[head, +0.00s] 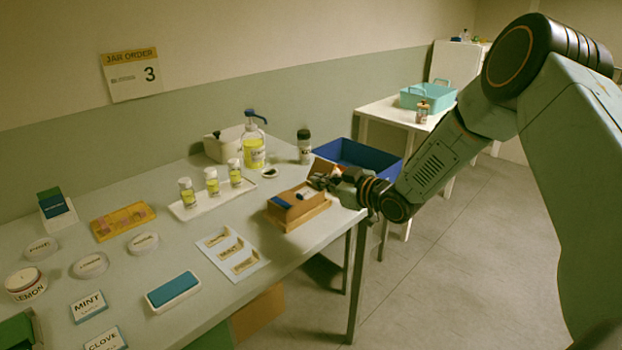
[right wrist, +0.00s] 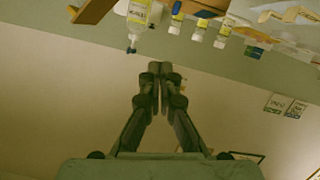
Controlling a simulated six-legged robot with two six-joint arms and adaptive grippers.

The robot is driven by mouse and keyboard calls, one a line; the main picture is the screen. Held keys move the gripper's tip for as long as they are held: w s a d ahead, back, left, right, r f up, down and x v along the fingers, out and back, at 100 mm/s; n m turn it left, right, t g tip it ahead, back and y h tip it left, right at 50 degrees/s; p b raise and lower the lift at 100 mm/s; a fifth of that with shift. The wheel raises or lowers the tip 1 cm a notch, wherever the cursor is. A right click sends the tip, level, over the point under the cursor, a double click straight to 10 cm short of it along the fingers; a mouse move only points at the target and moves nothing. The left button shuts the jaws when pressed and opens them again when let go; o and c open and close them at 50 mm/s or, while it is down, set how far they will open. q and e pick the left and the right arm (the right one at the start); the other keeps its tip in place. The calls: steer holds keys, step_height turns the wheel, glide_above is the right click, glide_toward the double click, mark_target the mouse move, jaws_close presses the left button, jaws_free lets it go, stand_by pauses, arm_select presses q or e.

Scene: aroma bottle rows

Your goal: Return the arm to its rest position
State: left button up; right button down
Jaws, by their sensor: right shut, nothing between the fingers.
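My right arm comes in from the right in the head view, and its gripper (head: 328,180) is over the wooden box (head: 297,214) near the table's right end. In the right wrist view the two fingers of my right gripper (right wrist: 160,70) are together with nothing between them. That view is upside down, with the wall, the pump bottle (right wrist: 138,12) and small bottles beyond the fingers. The fingertips are partly hard to make out in the head view. My left gripper is in neither view.
A white tray (head: 188,212) holds three small bottles with yellow liquid. Behind it stand the pump bottle (head: 254,148) and a dark-capped jar (head: 304,148). A blue bin (head: 385,162) is beside the gripper. Cards and round lids lie at left. Floor at right is clear.

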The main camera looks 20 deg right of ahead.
steer(key=v, duration=0.4)
steer(key=shift+s+d+r+p, duration=0.1)
steer(key=shift+s+p, duration=0.15)
steer(key=shift+p, duration=0.15)
